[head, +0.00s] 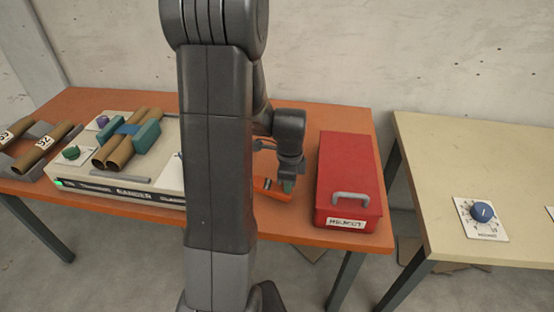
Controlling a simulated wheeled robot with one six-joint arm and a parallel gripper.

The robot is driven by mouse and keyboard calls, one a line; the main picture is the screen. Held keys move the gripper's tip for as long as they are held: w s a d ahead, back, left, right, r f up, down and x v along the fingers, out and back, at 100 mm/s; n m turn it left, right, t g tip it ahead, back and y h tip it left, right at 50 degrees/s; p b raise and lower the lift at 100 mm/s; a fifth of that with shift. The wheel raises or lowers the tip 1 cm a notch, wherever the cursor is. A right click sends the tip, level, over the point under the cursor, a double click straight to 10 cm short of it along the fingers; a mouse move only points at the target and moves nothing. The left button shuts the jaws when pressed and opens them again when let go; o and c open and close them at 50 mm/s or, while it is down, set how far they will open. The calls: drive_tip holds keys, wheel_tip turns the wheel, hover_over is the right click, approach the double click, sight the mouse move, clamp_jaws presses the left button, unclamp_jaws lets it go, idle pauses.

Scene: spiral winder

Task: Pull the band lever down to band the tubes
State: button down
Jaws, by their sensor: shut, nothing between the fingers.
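The bander (119,192) is a low pale machine with a dark lettered front strip, on the left of the orange table. Brown tubes (113,153) lie side by side on top of it, with a blue piece (131,129) across them and a green block (146,136) at their right. I cannot make out the band lever; my arm's column hides the machine's right end. My gripper (287,186) points down beside the red box, to the right of the bander and apart from it. It is small in view, shut and empty.
An orange object (268,190) lies by my gripper, partly covered. A red box (348,182) with a grey handle stands at the table's right end. More tubes (45,148) lie on a rack at far left. A cream table (480,160) with a blue dial (482,211) stands right, across a gap.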

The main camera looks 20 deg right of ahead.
drive_tip(key=shift+s+a+f, duration=0.2)
drive_tip(key=shift+s+f, duration=0.05)
drive_tip(key=shift+f, duration=0.2)
drive_tip(key=shift+d+r+p, duration=0.15)
drive_tip(key=shift+r+p, duration=0.25)
drive_tip(key=shift+r, duration=0.05)
drive_tip(key=s+d+r+p, duration=0.1)
drive_tip(key=d+r, duration=0.3)
drive_tip(key=r, duration=0.9)
drive_tip(key=shift+s+p, duration=0.4)
drive_tip(key=shift+p, duration=0.4)
drive_tip(key=g+h+p, duration=0.2)
drive_tip(key=h, duration=0.1)
hover_over(273, 187)
drive_tip(key=shift+f, duration=0.6)
drive_tip(key=v, duration=0.9)
drive_tip(key=shift+w+a+r, duration=0.15)
drive_tip(key=shift+a+r, duration=0.05)
drive_tip(key=shift+r, duration=0.15)
